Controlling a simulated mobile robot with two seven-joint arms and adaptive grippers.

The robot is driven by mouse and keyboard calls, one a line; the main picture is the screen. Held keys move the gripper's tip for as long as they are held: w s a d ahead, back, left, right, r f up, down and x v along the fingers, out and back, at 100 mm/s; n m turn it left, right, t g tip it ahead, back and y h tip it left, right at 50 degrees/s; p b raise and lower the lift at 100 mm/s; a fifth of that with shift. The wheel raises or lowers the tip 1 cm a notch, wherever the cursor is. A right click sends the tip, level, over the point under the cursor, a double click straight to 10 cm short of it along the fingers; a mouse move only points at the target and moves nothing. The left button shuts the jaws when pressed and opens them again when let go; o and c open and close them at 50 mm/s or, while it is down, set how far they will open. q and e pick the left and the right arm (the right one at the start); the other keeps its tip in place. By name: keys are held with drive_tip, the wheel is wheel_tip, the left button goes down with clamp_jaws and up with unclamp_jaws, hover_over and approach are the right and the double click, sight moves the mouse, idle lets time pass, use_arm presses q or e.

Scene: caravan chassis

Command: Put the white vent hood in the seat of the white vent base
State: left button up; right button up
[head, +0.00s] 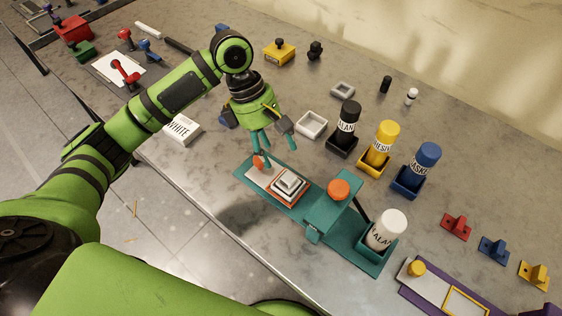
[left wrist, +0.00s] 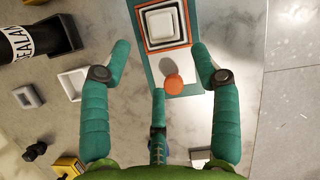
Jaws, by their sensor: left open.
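A white stepped square block (head: 290,184) sits inside an orange-bordered square on the teal fixture (head: 243,172). It looks like the vent hood resting on the vent base, but I cannot tell the two apart surely or whether the hood is fully seated. The block also shows at the top of the left wrist view (left wrist: 162,24). My left gripper (head: 272,147) is open and empty above the fixture's far-left end, short of the block. In the left wrist view its fingers (left wrist: 162,65) are spread wide with nothing between them. My right gripper is not in view.
An orange disc (left wrist: 173,84) lies below the spread fingers. A teal stand with an orange knob (head: 339,189) and a white bottle (head: 387,229) are right of the block. A hollow white square (head: 312,125) and black, yellow and blue bottles stand behind.

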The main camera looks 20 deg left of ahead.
use_arm(q)
drive_tip(key=shift+v, duration=2.25)
